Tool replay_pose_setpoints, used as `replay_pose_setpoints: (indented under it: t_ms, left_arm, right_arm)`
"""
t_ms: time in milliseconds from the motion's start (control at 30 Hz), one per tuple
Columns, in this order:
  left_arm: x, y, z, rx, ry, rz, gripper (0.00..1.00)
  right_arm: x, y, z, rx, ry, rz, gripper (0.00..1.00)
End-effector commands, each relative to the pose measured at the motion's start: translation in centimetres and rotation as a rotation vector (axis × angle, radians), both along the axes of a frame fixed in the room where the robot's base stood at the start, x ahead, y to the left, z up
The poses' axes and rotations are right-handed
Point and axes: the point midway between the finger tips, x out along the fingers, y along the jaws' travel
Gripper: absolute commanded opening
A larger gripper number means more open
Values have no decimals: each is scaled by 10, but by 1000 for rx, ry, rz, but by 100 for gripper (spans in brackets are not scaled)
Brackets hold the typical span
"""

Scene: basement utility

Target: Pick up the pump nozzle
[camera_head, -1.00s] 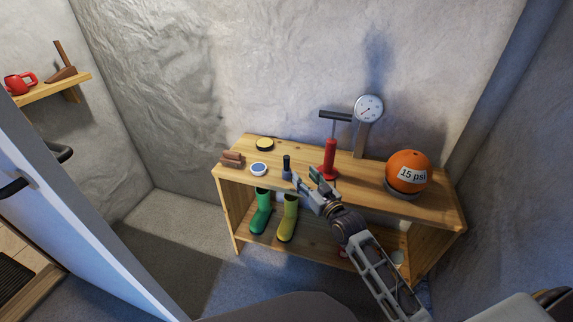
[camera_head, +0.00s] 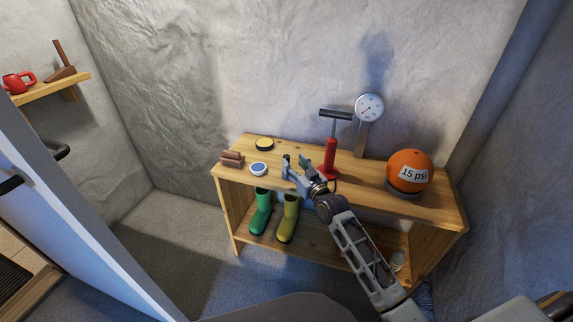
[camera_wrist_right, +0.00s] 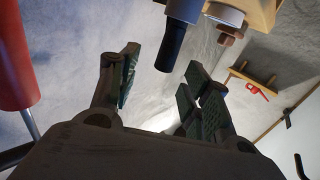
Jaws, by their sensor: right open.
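The pump nozzle (camera_wrist_right: 173,45), with a black tip and a blue-grey body, shows at the top of the right wrist view. It lies beyond the fingertips and appears in the gap between them, with no visible contact. In the head view my gripper hides it. My right gripper (camera_head: 296,166) is open and empty above the front part of the wooden bench top, left of the red pump (camera_head: 330,157). Its two green-padded fingers also show in the right wrist view (camera_wrist_right: 163,80). My left gripper is not in view.
On the wooden bench (camera_head: 375,185) are a blue-and-white tin (camera_head: 258,169), a yellow-topped tin (camera_head: 264,144), brown rolls (camera_head: 231,158), a gauge (camera_head: 369,108) and an orange ball (camera_head: 408,170). Green boots (camera_head: 261,212) and yellow-green boots (camera_head: 288,217) stand below.

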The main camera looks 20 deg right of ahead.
Motion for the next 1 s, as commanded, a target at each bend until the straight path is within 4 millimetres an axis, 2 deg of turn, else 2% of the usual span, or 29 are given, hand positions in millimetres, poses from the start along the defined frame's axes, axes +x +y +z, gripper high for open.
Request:
replay_pose_setpoints:
  t_ms: [267,567,767,1000]
  left_arm:
    - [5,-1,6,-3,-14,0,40]
    - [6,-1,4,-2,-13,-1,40]
    - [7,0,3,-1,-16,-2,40]
    - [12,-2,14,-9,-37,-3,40]
  right_arm:
    - [3,1,0,0,1,0,48]
    - [6,2,0,1,0,0,48]
    - [16,6,0,1,-1,0,48]
    - [34,13,0,1,0,0,48]
